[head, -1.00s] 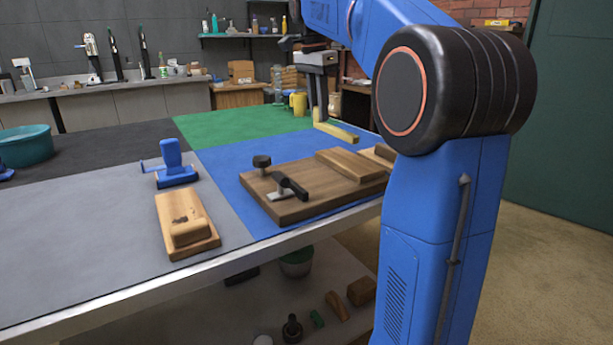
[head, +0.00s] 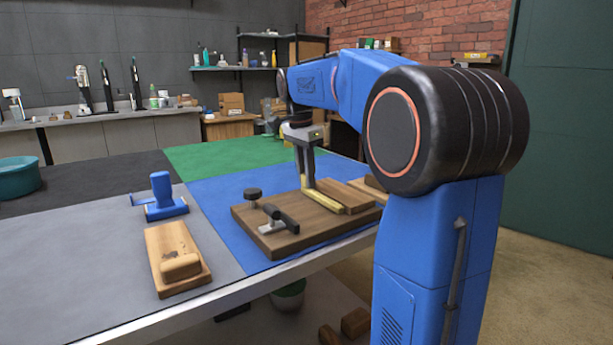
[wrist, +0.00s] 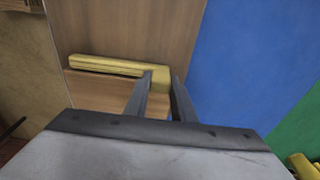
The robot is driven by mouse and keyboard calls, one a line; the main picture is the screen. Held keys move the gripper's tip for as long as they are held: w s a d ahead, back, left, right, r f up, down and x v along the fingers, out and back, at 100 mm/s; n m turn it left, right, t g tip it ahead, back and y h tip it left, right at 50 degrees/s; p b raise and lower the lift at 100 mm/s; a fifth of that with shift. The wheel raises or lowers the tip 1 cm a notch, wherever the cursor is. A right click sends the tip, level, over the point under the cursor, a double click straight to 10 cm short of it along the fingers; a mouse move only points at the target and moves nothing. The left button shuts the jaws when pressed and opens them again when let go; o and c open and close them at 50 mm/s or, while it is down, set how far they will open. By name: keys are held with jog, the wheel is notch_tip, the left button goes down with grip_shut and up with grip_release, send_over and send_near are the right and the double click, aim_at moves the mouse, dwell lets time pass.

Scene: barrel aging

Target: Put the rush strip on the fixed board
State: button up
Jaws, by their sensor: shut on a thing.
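The yellow rush strip (head: 328,203) lies level, low at the near left edge of a lighter plank (head: 350,194) on the wooden base board (head: 298,232). I cannot tell whether it touches the wood. Which of these pieces is the fixed board is not clear. My gripper (head: 308,187) is shut on one end of the strip. In the wrist view, the jaws (wrist: 162,76) grip the strip's right end, and the rest of the strip (wrist: 105,67) extends left over the wood (wrist: 125,28).
The base board carries a black-handled clamp (head: 281,217) and a black knob (head: 253,194) left of the strip. On the grey mat are a blue tool (head: 163,202) and a wooden block with a grip (head: 175,258). The green mat (head: 225,153) behind looks mostly clear.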

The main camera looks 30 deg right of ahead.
jog(key=shift+f, duration=0.1)
jog(key=o, duration=1)
jog(key=r, duration=0.4)
jog(key=a+r, duration=0.1)
jog(key=r, duration=0.7)
jog(key=shift+a+r, duration=0.1)
jog(key=shift+a, duration=0.15)
jog(key=shift+s, duration=0.2)
